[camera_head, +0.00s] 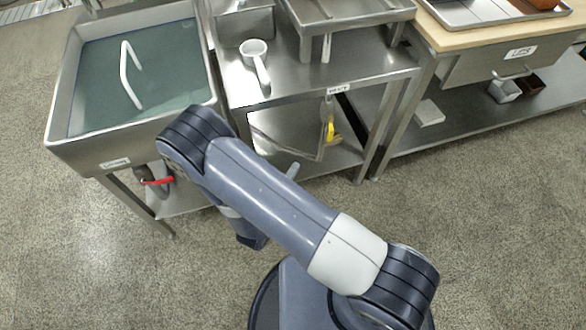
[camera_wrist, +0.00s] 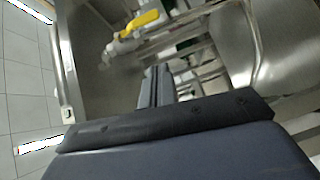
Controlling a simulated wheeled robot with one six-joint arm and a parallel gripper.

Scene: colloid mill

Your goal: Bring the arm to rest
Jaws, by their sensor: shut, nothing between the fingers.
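My arm crosses the middle of the head camera view, bent, with its upper links grey-blue and one white band. My gripper (camera_wrist: 157,88) shows in the wrist view as two dark fingers side by side, shut with nothing between them. The fingers point toward a metal stand with a yellow-handled valve (camera_wrist: 140,22). In the head camera view my gripper is mostly hidden behind the arm, so its distance from the benches cannot be told.
A steel sink (camera_head: 78,149) with greenish water and a white handle stands at the left. A steel table (camera_head: 300,88) holds a white scoop (camera_head: 257,62). A yellow part (camera_head: 330,131) shows beneath it. A wood-topped bench (camera_head: 450,38) stands at the right. The front floor is open.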

